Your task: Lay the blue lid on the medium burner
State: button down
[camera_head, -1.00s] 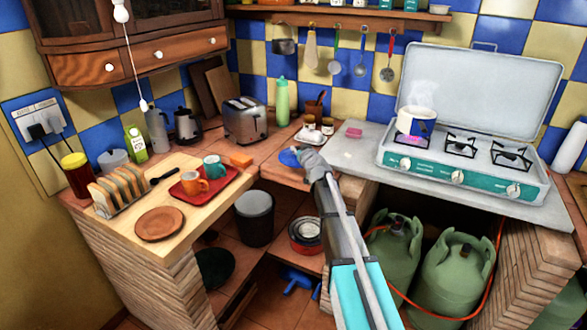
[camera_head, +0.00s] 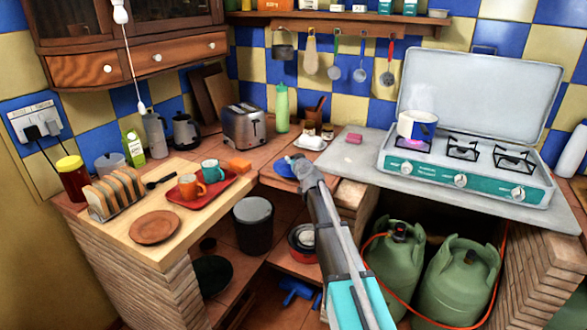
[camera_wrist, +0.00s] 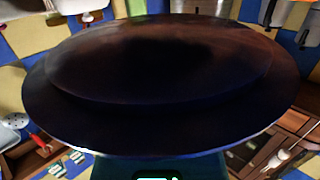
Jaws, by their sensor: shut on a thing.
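The blue lid (camera_head: 284,168) is at the tip of my gripper (camera_head: 298,166), over the counter near its inner corner. In the wrist view the lid (camera_wrist: 165,75) fills most of the picture as a dark disc, and my gripper is shut on it. My fingers are mostly hidden. The stove (camera_head: 465,178) stands to the right with its lid raised. Its middle burner (camera_head: 462,149) and right burner (camera_head: 514,160) are bare. A steaming white-and-blue pot (camera_head: 416,126) sits on the left burner, which glows purple. I cannot tell which burner is the medium one.
A white dish (camera_head: 310,142), small jars and a pink sponge (camera_head: 354,138) lie near the lid. A toaster (camera_head: 244,125) and green bottle (camera_head: 282,108) stand behind. Utensils hang above. The grey slab (camera_head: 350,158) left of the stove is mostly clear.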

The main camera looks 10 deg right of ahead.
jog(key=shift+w+a+f+b, duration=0.2)
jog(key=shift+w+f+b, duration=0.15)
jog(key=shift+f+b, duration=1.4)
jog(key=shift+f, duration=0.2)
jog(key=shift+f, duration=0.1)
jog(key=shift+c, duration=1.8)
grip_release()
jog(key=shift+s+r, duration=0.15)
jog(key=shift+r, duration=0.05)
jog(key=p+v, duration=0.1)
jog(key=v, duration=1.1)
jog(key=shift+p, duration=0.4)
jog(key=shift+f, duration=0.1)
